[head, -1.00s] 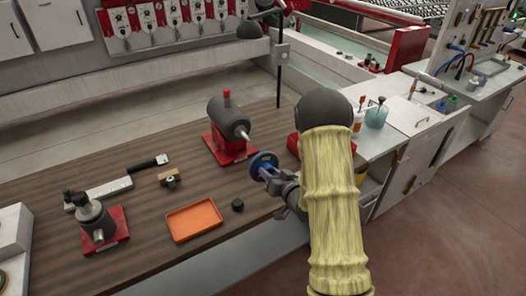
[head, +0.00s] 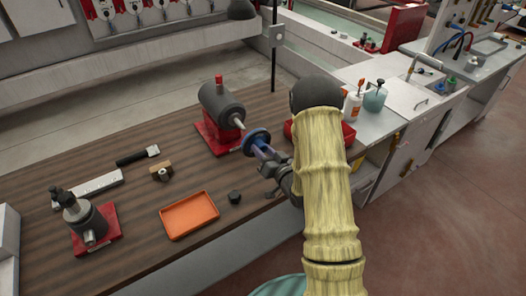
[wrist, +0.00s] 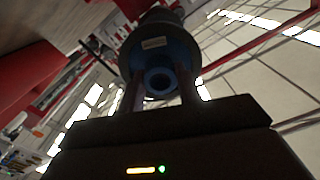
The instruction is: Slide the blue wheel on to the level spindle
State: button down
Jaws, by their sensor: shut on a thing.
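The blue wheel (head: 255,137) is held by its hub in my gripper (head: 268,157), out past the front of the grey motor. In the wrist view my gripper's two fingers (wrist: 159,95) close on the blue hub of the wheel (wrist: 160,82), with the wheel's dark disc and a pale label beyond. The level spindle (head: 238,122) sticks out of the grey motor (head: 222,103) on a red base, pointing toward the wheel. The wheel is close to the spindle's tip and appears apart from it. The spindle is not clearly visible in the wrist view.
A second grey unit (head: 88,222) on a red base stands at the left. An orange tray (head: 189,215), a small black piece (head: 234,197) and a small brown block (head: 161,171) lie on the wooden bench. A red tray (head: 348,134) and bottles (head: 375,96) are behind my arm.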

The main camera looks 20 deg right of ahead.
jog(key=shift+w+a, duration=0.1)
jog(key=shift+w, duration=0.1)
send_near(243, 127)
jog(key=shift+f+b+x, duration=0.15)
jog(key=shift+b+x, duration=0.1)
jog(key=shift+x, duration=0.5)
jog(key=shift+f+b+x, duration=0.15)
jog(key=shift+b+x, duration=0.05)
jog(key=shift+x, duration=0.6)
jog(key=shift+b, duration=0.5)
jog(key=shift+b, duration=0.35)
dwell(0.5)
jog(key=shift+b+x, duration=0.8)
jog(key=shift+x, duration=2.9)
dwell(0.5)
jog(key=c, duration=0.9)
grip_release()
jog(key=shift+s+f, duration=0.15)
jog(key=shift+s, duration=0.05)
